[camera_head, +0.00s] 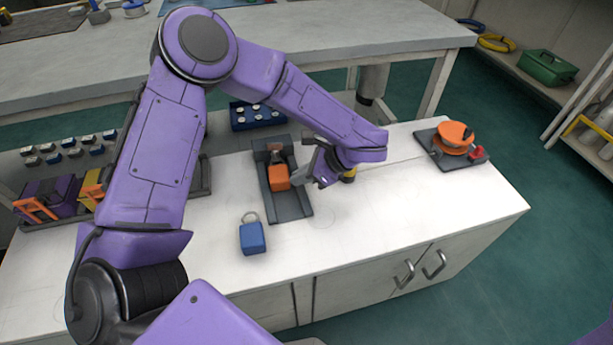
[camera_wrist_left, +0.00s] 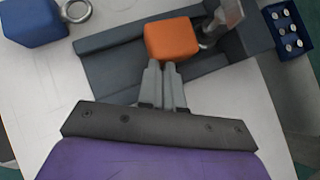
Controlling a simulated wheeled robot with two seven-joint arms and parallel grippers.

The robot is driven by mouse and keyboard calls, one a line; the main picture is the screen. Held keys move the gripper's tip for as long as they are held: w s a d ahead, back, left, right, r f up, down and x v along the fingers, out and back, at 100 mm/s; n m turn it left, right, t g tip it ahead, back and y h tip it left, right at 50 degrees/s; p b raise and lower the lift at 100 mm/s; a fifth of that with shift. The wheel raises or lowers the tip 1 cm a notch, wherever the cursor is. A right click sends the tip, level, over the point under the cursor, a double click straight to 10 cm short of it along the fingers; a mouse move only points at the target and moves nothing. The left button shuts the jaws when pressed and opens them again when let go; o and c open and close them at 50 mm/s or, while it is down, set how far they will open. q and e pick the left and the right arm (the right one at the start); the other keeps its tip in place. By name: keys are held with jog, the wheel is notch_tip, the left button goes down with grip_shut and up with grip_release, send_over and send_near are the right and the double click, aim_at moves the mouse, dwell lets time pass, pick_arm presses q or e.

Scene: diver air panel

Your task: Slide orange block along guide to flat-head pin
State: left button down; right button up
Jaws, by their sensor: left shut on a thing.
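The orange block (camera_head: 278,178) sits in the dark grey guide (camera_head: 293,208) on the white bench top. It also shows in the left wrist view (camera_wrist_left: 172,40), inside the guide (camera_wrist_left: 105,45). A metal pin-like part (camera_wrist_left: 226,18) stands close beside the block, toward the guide's far end; its contact with the block is unclear. My left gripper (camera_head: 297,177) reaches in from the right side of the guide. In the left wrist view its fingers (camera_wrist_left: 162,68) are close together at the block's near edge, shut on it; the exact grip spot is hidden. My right gripper is out of view.
A blue block with a ring (camera_head: 252,236) stands left of the guide's near end. A blue tray of silver-topped pieces (camera_head: 258,115) lies behind. An orange reel on a dark plate (camera_head: 455,138) is at the right. Bench top between guide and reel is mostly clear.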

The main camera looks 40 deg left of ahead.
pick_arm(q)
jog(key=shift+a, duration=0.25)
jog(key=shift+d+r, duration=0.1)
jog(key=shift+r, duration=0.05)
jog(key=p+v, duration=0.3)
jog(key=v, duration=0.7)
jog(key=shift+d, duration=0.15)
